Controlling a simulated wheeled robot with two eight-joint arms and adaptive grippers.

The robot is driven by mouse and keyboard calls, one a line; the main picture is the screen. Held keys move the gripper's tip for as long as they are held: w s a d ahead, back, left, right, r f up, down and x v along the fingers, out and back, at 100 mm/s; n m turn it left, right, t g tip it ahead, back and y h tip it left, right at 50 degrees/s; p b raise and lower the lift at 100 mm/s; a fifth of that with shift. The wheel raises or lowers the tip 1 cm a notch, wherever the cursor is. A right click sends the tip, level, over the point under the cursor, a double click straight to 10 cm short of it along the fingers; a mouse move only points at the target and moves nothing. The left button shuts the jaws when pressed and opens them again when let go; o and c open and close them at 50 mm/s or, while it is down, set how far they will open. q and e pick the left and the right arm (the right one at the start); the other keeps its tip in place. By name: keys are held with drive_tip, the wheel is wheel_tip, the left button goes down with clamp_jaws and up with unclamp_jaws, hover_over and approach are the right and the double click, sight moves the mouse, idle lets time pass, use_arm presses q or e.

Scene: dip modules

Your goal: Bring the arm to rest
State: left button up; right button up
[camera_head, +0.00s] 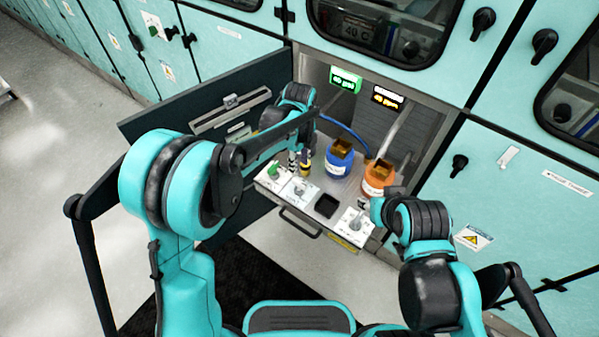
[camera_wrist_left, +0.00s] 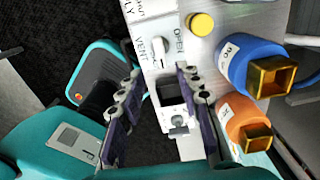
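My left gripper (camera_head: 300,165) hangs over the left part of a pulled-out metal shelf (camera_head: 345,190). In the left wrist view its two fingers (camera_wrist_left: 160,112) stand wide apart with nothing between them, above the shelf's control plates. A lever marked VENT and OPEN (camera_wrist_left: 160,50) and a yellow round button (camera_wrist_left: 201,24) lie beyond the fingertips. My right gripper (camera_head: 376,208) is at the shelf's front right corner, by a white switch plate (camera_head: 350,228). It is small and partly hidden by its own wrist, so its fingers cannot be made out.
A blue container (camera_head: 338,168) and an orange container (camera_head: 377,182) stand on the shelf, right of my left gripper. An opened dark door (camera_head: 150,125) is at the left. Two displays (camera_head: 345,80) hang in the bay. Teal cabinets surround it; floor in front is partly clear.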

use_arm(q)
drive_tip(key=shift+r, duration=1.2)
drive_tip(key=s+a+r+n+t, duration=0.3)
drive_tip(key=s+a+r+n, duration=0.45)
drive_tip(key=a+n, duration=0.2)
drive_tip(key=s+a+n+t, duration=0.4)
drive_tip(key=s+a+n, duration=0.4)
drive_tip(key=s+n, duration=0.4)
drive_tip(key=n, duration=0.4)
drive_tip(key=shift+a+r, duration=0.2)
drive_tip(key=shift+a, duration=0.1)
